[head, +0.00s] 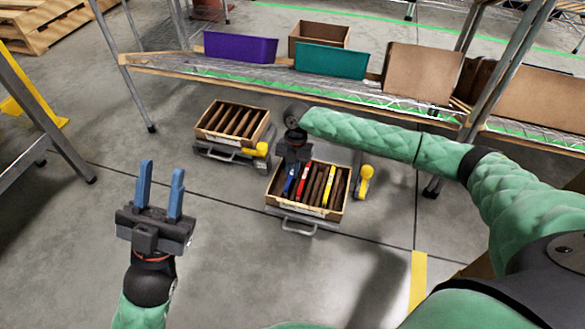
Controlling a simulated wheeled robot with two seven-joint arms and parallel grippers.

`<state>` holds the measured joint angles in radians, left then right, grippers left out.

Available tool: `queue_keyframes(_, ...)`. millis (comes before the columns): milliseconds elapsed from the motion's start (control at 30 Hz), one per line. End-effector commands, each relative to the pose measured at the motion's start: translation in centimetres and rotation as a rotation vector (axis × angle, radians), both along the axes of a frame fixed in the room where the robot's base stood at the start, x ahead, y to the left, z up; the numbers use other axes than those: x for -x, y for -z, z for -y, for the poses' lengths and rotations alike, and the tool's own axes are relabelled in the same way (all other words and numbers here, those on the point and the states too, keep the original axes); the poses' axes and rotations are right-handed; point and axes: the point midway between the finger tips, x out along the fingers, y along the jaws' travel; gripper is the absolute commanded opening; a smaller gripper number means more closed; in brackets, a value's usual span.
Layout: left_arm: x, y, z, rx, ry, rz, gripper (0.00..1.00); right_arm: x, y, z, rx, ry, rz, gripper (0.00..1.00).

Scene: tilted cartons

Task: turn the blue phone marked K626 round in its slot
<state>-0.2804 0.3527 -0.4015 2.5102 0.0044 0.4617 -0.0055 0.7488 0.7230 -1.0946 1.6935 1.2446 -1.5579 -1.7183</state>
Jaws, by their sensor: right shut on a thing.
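My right gripper (291,171) reaches down over the carton's left end and is shut on the blue phone; the fingertips are mostly hidden. Red, dark and yellow items stand in slots to the right of it. My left gripper (161,189) is open and empty, its two blue fingers pointing up, over bare floor left of the carton.
A second carton (232,121) with dark slotted items stands behind left on a wheeled base. A wire shelf (350,97) holds a purple bin (240,48), a teal bin (331,61) and cardboard boxes. Yellow knobs flank the cartons. The floor at front left is clear.

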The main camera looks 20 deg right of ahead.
Motion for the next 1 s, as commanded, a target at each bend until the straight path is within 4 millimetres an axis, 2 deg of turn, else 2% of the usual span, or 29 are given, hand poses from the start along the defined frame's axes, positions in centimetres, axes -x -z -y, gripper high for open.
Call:
queue_keyframes(467, 0.09, 0.23, 0.02, 0.000, 0.001, -0.007, 0.34, -0.02, -0.02, -0.02, 0.000, -0.001, 0.000, 0.00)
queue_keyframes(1000, -0.09, -0.66, 0.03, 0.002, 0.001, 0.006, 0.34, -0.01, 0.26, -0.02, 0.000, 0.000, 0.000, 0.00)
